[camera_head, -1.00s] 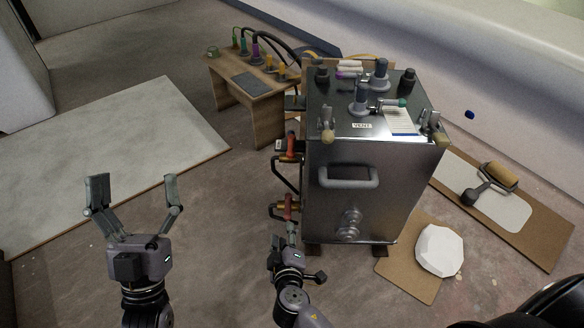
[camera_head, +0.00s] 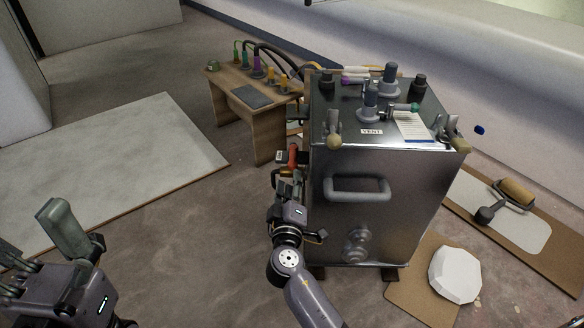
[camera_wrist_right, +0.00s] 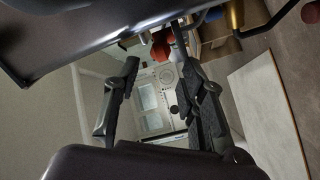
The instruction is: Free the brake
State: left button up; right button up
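A metal cabinet (camera_head: 385,195) stands at the centre of the head view, with a front handle and round fittings. On its left side is a red-handled lever (camera_head: 292,156); a red part (camera_wrist_right: 162,46) also shows past the fingertips in the right wrist view. I cannot tell which part is the brake. My right gripper (camera_head: 288,190) is beside the cabinet's left side, just below the red handle. In the right wrist view its fingers (camera_wrist_right: 155,50) are apart with nothing clearly between them. My left gripper (camera_head: 40,240) is open and empty at the lower left, over the floor.
Clamps and grey knobs (camera_head: 372,100) stand on the cabinet top beside a VENT label (camera_head: 371,132). A wooden bench (camera_head: 255,105) with coloured plugs and hoses is behind left. A white block (camera_head: 455,274) and a roller (camera_head: 513,193) lie right. A pale panel (camera_head: 110,165) covers floor left.

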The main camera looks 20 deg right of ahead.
aim_at(292, 168)
jog(key=b+x, duration=0.1)
jog(key=x, duration=0.6)
jog(key=shift+w+d, duration=0.1)
jog(key=shift+w, duration=0.05)
jog(key=shift+c, duration=0.4)
grip_shut()
jog(key=shift+f, duration=0.1)
